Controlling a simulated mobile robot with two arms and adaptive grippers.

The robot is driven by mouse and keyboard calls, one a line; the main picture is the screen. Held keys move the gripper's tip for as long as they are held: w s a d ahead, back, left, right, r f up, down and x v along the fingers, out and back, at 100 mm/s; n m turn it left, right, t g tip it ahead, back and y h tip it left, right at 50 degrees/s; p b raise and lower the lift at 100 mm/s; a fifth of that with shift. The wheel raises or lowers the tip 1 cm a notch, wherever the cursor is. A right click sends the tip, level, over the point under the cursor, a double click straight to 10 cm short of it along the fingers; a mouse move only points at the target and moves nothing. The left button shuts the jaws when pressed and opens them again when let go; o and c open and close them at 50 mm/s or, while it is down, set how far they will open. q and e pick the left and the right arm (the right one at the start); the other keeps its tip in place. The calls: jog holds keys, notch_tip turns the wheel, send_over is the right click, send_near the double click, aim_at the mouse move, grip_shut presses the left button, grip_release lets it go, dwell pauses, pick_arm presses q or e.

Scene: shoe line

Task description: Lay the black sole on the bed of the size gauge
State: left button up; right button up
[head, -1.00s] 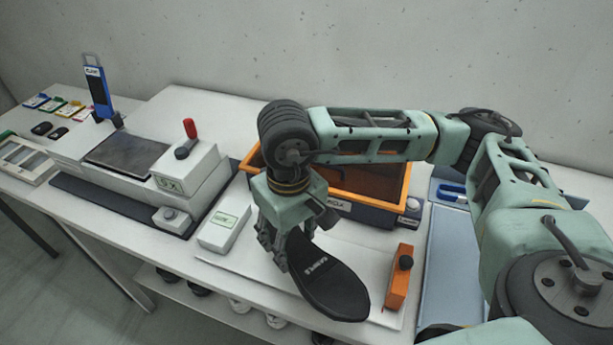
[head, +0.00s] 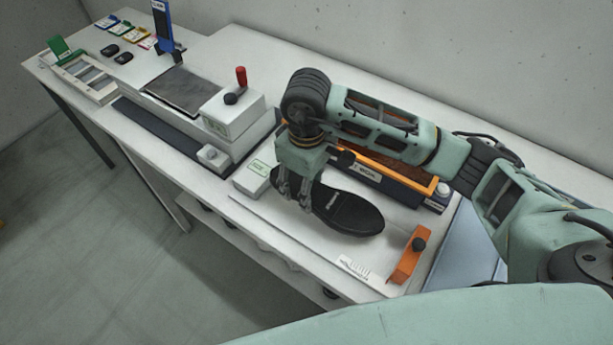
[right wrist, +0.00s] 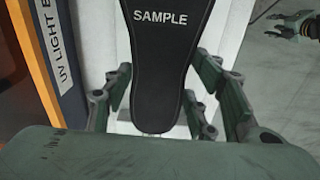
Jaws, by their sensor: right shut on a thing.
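The black sole (head: 348,210) has pale lettering on top, which reads SAMPLE in the right wrist view (right wrist: 160,60). My right gripper (head: 293,192) is shut on the narrow end of the sole, one finger at each side edge. The sole is over the pale bed (head: 285,232) of the size gauge, its wide end towards the orange slider (head: 409,254). I cannot tell whether it touches the bed. A white block (head: 262,172) with a green label stands at the gauge's left end. My left gripper (right wrist: 290,24) seems to show small at the right wrist view's upper right, over the floor.
The orange-rimmed UV light box (head: 385,170) stands right behind the gauge, partly hidden by my right arm. A white press-like machine (head: 232,115) with a red-topped lever is to the left. A blue-grey mat (head: 455,245) lies to the right. The table's front edge is close to the gauge.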

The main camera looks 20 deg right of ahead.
jog(key=shift+a+f, duration=0.1)
jog(key=shift+f, duration=0.85)
jog(key=shift+f+b, duration=0.85)
jog(key=shift+b, duration=0.2)
pick_arm(q)
jog(key=shift+w+a+f+b, duration=0.1)
jog(key=shift+a+f+b, duration=0.3)
jog(key=shift+f, duration=0.5)
jog(key=shift+a+f+b, duration=0.25)
jog(key=shift+a+f, duration=0.25)
jog(key=shift+f, duration=0.35)
pick_arm(e)
jog(key=shift+f, duration=0.55)
pick_arm(q)
jog(key=shift+d, duration=0.1)
jog(key=shift+d, duration=0.15)
pick_arm(e)
jog(key=o, duration=1.4)
notch_tip(320, 180, up, 12)
jog(key=shift+r, duration=0.1)
jog(key=shift+s, duration=0.1)
